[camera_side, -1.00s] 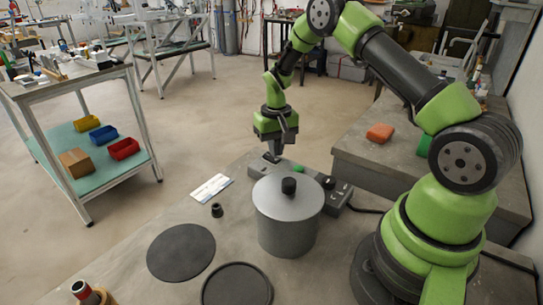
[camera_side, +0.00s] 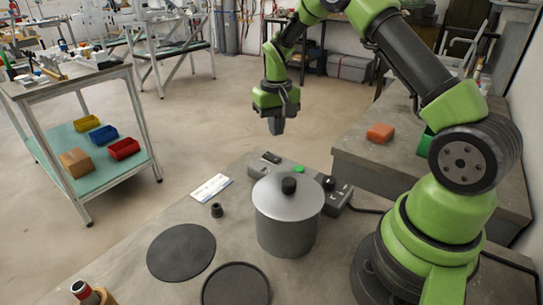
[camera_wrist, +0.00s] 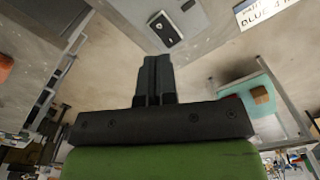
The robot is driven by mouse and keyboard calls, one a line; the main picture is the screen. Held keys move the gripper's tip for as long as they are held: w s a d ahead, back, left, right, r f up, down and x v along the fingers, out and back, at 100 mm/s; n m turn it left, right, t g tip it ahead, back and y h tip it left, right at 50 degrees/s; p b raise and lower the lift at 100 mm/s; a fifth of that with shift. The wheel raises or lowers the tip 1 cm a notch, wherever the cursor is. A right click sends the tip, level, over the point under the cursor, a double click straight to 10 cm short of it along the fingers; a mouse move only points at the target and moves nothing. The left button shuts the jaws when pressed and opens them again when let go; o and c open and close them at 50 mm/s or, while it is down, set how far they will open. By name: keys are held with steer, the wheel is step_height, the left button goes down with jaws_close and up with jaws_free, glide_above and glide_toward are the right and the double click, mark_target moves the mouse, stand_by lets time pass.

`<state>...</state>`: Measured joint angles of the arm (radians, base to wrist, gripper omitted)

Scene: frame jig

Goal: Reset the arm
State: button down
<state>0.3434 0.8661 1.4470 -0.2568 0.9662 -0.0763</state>
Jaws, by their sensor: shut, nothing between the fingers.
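My gripper (camera_side: 276,127) hangs over the far edge of the grey work table, pointing down, shut and empty. In the wrist view its two dark fingers (camera_wrist: 157,72) are pressed together. Below it on the table is a grey control box (camera_side: 270,160) with a dark rocker-like part on top; it also shows in the wrist view (camera_wrist: 166,28). A grey lidded pot (camera_side: 287,225) with a black knob stands in the middle of the table.
Around the pot lie a black disc (camera_side: 181,252), a dark round plate (camera_side: 236,288), a small black knob (camera_side: 217,210) and a white label card (camera_side: 211,187). Another box with a black dial (camera_side: 328,183) is beside the pot. Air around my gripper is clear.

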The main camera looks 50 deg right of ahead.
steer(key=s+a+r+t, duration=0.2)
steer(key=s+a+r, duration=0.15)
steer(key=r, duration=0.45)
steer(key=s+a+r+t, duration=0.1)
steer(key=s+a+r, duration=0.2)
steer(key=a+r, duration=0.35)
steer(key=s+a+r+n+t+y, duration=0.1)
steer(key=s+a+r+t, duration=0.1)
steer(key=s, duration=0.5)
steer(key=s+a+r+n+t+y, duration=0.1)
steer(key=s+a+r+t, duration=0.1)
steer(key=s, duration=0.5)
steer(key=shift+s+a+r, duration=0.4)
steer(key=shift+a+r, duration=0.25)
steer(key=shift+a, duration=0.1)
steer(key=c, duration=1.8)
jaws_free()
